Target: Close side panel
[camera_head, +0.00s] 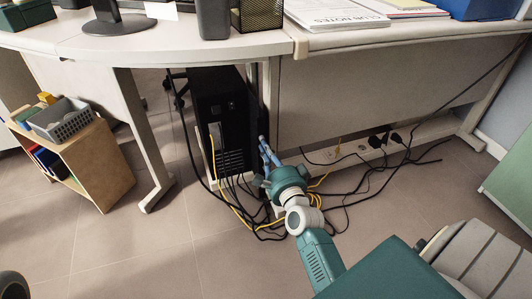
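A black computer tower (222,112) stands upright under the desk, its cabled face towards me. Along its right edge is a narrow dark upright strip (263,88), which may be the side panel seen nearly edge-on. I cannot tell how far it stands from the case. My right gripper (263,143) reaches in from the lower right, with its light blue fingers at the lower right edge of the tower, by that strip. I cannot tell whether the fingers touch it or how far apart they are. My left gripper is not in view.
Black and yellow cables (245,212) lie tangled on the floor around my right wrist. The desk (200,50) overhangs the tower. A desk leg (148,140) and a small wooden shelf (105,175) stand left. A socket strip (362,148) is behind right.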

